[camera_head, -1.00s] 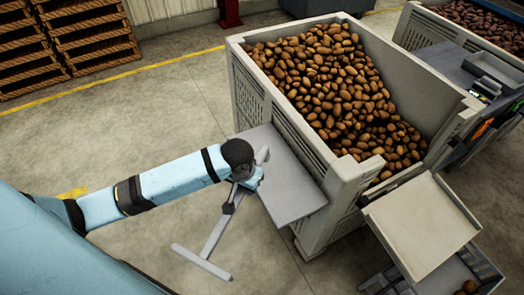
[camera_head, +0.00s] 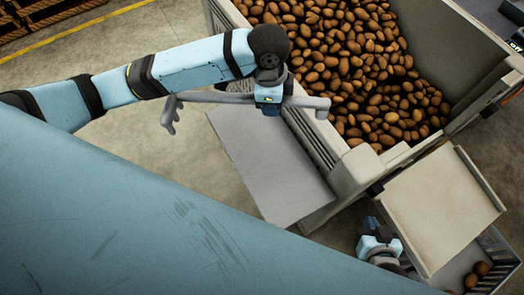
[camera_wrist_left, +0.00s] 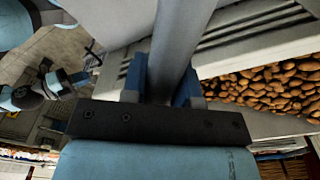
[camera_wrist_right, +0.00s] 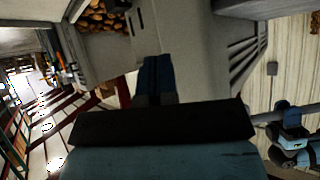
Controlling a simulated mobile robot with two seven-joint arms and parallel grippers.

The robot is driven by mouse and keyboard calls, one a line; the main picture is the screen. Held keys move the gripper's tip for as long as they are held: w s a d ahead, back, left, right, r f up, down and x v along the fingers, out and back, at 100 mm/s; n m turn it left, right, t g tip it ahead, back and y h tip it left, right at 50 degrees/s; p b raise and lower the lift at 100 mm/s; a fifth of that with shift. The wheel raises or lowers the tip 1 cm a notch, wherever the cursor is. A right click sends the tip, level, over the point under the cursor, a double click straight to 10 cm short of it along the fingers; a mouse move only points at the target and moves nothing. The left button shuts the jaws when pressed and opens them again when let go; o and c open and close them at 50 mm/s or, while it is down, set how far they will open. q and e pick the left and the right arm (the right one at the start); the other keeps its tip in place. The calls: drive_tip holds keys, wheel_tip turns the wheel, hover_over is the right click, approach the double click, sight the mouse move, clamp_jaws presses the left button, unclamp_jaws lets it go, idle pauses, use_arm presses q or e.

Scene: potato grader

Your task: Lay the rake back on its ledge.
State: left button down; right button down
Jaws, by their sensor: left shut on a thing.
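The rake (camera_head: 225,97) is a grey bar, held roughly level across the head view. One end (camera_head: 170,115) hangs out on the left and the other is near the bin wall on the right. My left gripper (camera_head: 270,103) is shut on it, above the upper part of the ledge (camera_head: 270,165). The ledge is a bare, flat grey shelf on the side of the potato bin. In the left wrist view the bar (camera_wrist_left: 176,40) runs between the blue fingers. My right gripper (camera_head: 371,224) is shut and empty, low beside the tilted tray; it also shows in the right wrist view (camera_wrist_right: 157,65).
The grey bin (camera_head: 350,170) full of potatoes stands right behind the ledge. A tilted beige tray (camera_head: 440,205) and a crate (camera_head: 490,250) with a few potatoes are at the right. Open concrete floor (camera_head: 150,155) lies left of the ledge.

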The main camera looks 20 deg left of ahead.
use_arm(q)
drive_tip(key=s+f+m+b, duration=0.1)
drive_tip(key=f+m+b, duration=0.1)
drive_tip(key=f, duration=0.3)
drive_tip(key=s+d+f+m+b, duration=0.1)
drive_tip(key=f+m+b, duration=0.1)
drive_tip(key=f+m, duration=0.3)
drive_tip(key=s+f+m+b, duration=0.1)
drive_tip(key=f+m+b, duration=0.2)
drive_tip(key=f, duration=0.1)
drive_tip(key=shift+s+d+f+m+y, duration=0.15)
drive_tip(key=shift+d+f+m+y, duration=0.15)
drive_tip(key=shift+f+m, duration=0.1)
drive_tip(key=shift+f, duration=0.55)
wheel_tip(320, 180, down, 3)
drive_tip(key=shift+f+b, duration=0.2)
drive_tip(key=shift+b, duration=0.3)
drive_tip(key=shift+f, duration=0.35)
drive_tip(key=c, duration=0.9)
unclamp_jaws()
drive_tip(key=shift+f, duration=0.15)
